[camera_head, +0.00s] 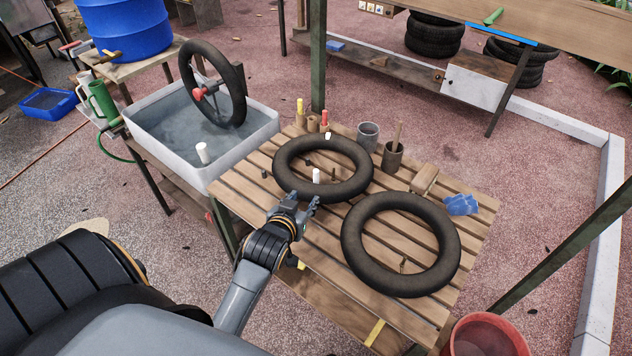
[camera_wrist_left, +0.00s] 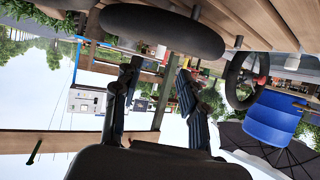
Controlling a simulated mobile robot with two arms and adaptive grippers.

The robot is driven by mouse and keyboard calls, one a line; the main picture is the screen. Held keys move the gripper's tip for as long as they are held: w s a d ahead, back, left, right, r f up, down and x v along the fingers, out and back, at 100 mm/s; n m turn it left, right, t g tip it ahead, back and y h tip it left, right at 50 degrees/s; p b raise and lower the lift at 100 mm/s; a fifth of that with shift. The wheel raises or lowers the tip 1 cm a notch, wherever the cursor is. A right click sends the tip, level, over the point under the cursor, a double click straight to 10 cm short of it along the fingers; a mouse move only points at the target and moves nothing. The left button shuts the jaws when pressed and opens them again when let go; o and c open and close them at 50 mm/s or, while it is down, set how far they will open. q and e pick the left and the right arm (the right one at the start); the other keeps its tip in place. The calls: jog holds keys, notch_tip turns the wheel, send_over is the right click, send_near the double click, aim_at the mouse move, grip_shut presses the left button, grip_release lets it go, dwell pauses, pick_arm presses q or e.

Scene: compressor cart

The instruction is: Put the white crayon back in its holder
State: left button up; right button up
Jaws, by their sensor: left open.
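A white stick (camera_head: 316,175), apparently the white crayon, shows inside the ring of the far tire on the slatted table. My left gripper (camera_head: 304,200) is open and empty at the near edge of that tire, a little short of the white stick. In the left wrist view the open fingers (camera_wrist_left: 158,70) are apart with nothing between them. Small wooden holders stand behind the tire: one has a yellow crayon (camera_head: 300,106), one a red crayon (camera_head: 324,117), and a holder between them (camera_head: 312,124) shows no crayon. My right gripper is not in view.
The far tire (camera_head: 283,155) and a near tire (camera_head: 352,248) take up much of the slatted table (camera_head: 237,197). Two cups (camera_head: 367,135) (camera_head: 392,157), a wooden block (camera_head: 424,179) and a blue cloth (camera_head: 460,205) stand at right. A water basin (camera_head: 235,155) stands at left.

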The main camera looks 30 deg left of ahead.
aim_at(315, 174)
pick_arm(q)
jog(key=shift+t, duration=0.3)
jog(key=x, duration=0.2)
jog(key=r+x, duration=0.1)
jog(key=x, duration=0.2)
jog(key=a+x, duration=0.1)
jog(key=x, duration=0.2)
jog(key=shift+w+r+p, duration=0.2)
jog(key=shift+w+p, duration=0.05)
jog(key=shift+p, duration=0.1)
jog(key=shift+w+a+f, duration=0.1)
jog(key=shift+w+f, duration=0.15)
jog(key=shift+w, duration=0.25)
jog(key=shift+w+a+f, duration=0.1)
jog(key=shift+w+a, duration=0.1)
jog(key=shift+w, duration=0.35)
jog(key=p+x, duration=0.1)
jog(key=x, duration=0.2)
jog(key=shift+w+f, duration=0.1)
jog(key=shift+f, duration=0.05)
jog(key=shift+w+a+f, duration=0.1)
jog(key=shift+w+f, duration=0.1)
jog(key=shift+w, duration=0.15)
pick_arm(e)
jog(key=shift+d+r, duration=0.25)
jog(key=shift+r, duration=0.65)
pick_arm(q)
grip_shut()
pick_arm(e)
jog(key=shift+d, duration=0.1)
